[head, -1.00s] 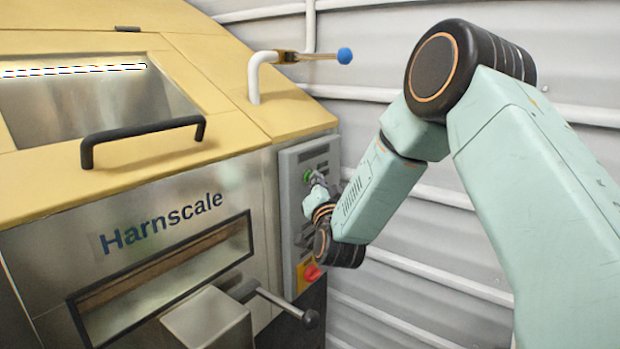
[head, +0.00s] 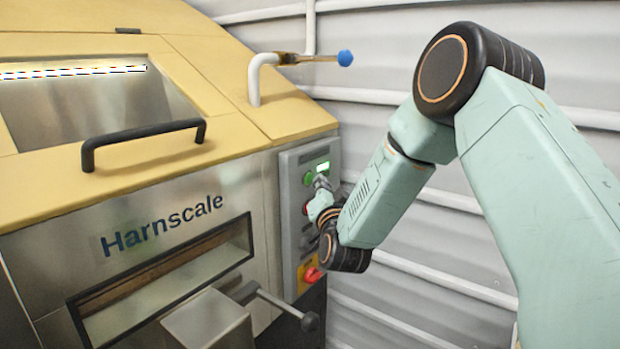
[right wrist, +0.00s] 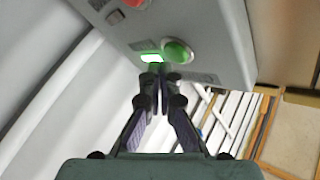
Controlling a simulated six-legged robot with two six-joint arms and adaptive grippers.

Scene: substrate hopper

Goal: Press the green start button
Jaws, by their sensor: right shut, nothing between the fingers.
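The green start button (head: 308,179) is on the grey control panel (head: 288,215) at the machine's right side. In the right wrist view, the closed, empty fingertips (right wrist: 158,70) are just below the button (right wrist: 178,51) and the lit display (right wrist: 151,58). They appear apart from the button's face, but I cannot tell the depth. My left gripper is not in view.
A black-knobbed lever (head: 309,321) sticks out below. A blue-tipped handle (head: 345,57) juts out above. A ribbed wall (head: 440,270) stands behind my arm.

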